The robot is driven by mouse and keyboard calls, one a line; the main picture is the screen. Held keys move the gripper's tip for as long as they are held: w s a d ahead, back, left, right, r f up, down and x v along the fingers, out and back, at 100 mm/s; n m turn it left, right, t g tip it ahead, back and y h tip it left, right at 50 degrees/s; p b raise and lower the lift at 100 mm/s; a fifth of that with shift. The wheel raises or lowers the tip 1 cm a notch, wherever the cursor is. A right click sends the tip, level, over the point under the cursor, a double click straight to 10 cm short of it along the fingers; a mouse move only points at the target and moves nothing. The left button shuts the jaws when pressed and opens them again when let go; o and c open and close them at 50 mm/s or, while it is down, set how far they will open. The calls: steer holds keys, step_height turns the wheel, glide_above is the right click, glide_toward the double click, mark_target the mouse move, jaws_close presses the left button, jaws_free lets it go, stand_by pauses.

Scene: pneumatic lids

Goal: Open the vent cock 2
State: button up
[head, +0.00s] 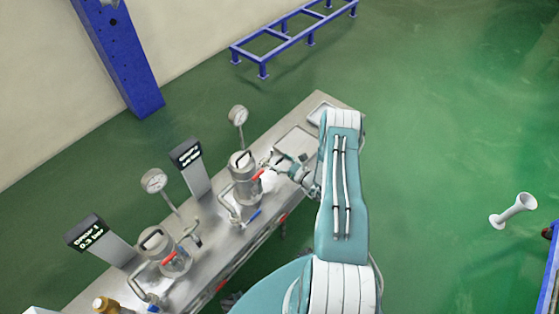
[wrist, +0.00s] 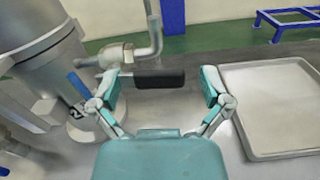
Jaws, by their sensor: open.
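The second vessel (head: 243,190) stands on the steel bench with a red lever (head: 258,175) on its right side. In the wrist view a cock with a metal body (wrist: 117,55) joins a pipe by the vessel (wrist: 35,65) at the left. Its black handle (wrist: 159,79) lies level. No label names it, so I cannot confirm it is vent cock 2. My gripper (wrist: 162,86) is open, its fingers on either side of the handle in the picture. Contact is not visible. In the head view my gripper (head: 280,168) is small, just right of the vessel.
The first vessel (head: 163,252) stands nearer on the bench. A display (head: 90,236) reads 0.3 bar; another display (head: 188,154) is unreadable. A gauge (head: 238,115) rises behind the second vessel. A shallow tray (wrist: 280,105) lies to the right of my gripper.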

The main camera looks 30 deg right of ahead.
steer(key=shift+w+a, duration=0.1)
steer(key=shift+w, duration=0.1)
steer(key=c, duration=1.2)
steer(key=shift+o, duration=0.2)
steer(key=shift+r, duration=0.1)
steer(key=shift+r+n, duration=0.2)
steer(key=shift+n, duration=0.5)
steer(key=o, duration=1.2)
steer(key=shift+c, duration=0.2)
